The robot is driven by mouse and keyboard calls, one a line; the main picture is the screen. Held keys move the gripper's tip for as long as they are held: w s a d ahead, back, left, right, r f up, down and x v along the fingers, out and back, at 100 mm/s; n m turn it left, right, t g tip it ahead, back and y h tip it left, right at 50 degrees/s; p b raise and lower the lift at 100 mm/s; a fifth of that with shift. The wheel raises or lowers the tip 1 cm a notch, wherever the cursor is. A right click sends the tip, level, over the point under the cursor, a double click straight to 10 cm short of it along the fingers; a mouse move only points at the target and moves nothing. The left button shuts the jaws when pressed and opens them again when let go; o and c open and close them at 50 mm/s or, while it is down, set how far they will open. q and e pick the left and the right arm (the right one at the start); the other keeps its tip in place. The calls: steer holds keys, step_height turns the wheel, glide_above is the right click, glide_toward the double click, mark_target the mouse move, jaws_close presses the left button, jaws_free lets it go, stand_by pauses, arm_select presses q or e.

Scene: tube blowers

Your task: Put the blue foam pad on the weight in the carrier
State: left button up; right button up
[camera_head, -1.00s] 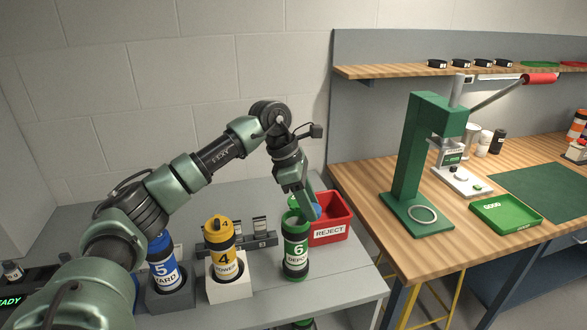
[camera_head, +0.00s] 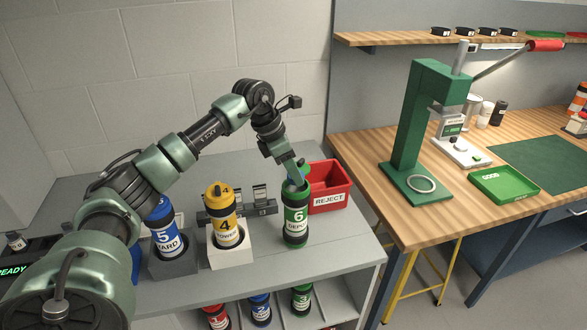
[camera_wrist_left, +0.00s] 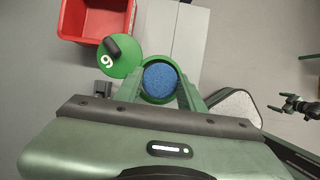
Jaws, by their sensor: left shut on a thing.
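The carrier (camera_head: 296,222) is a green upright tube marked 6 on the grey bench. Its round green lid (camera_wrist_left: 120,58) is swung open beside the mouth. My left gripper (camera_head: 297,180) is at the top of the carrier, pointing down. In the left wrist view the blue foam pad (camera_wrist_left: 160,82) is a round blue disc between my left fingertips (camera_wrist_left: 160,92), framed by the carrier's mouth. The gripper is shut on the pad. How deep the pad sits is unclear, and the weight is hidden. What looks like my right gripper (camera_wrist_left: 285,103) shows small at the right edge.
A red reject bin (camera_head: 328,188) stands right behind the carrier. The yellow carrier 4 (camera_head: 226,220) and blue carrier 5 (camera_head: 166,235) stand in holders to the left. The wooden table at right holds a green press (camera_head: 415,130) and a green tray (camera_head: 503,184).

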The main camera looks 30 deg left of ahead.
arm_select(q)
steer(key=shift+f, duration=0.15)
arm_select(e)
steer(key=shift+d+f, duration=0.1)
steer(key=shift+d, duration=0.15)
arm_select(q)
steer(key=shift+f, duration=0.1)
steer(key=shift+f+b, duration=0.3)
steer(key=shift+f, duration=0.05)
arm_select(e)
steer(key=shift+d+f, duration=0.1)
steer(key=shift+f, duration=0.15)
arm_select(q)
steer(key=o, duration=1.4)
steer(key=shift+c, duration=0.2)
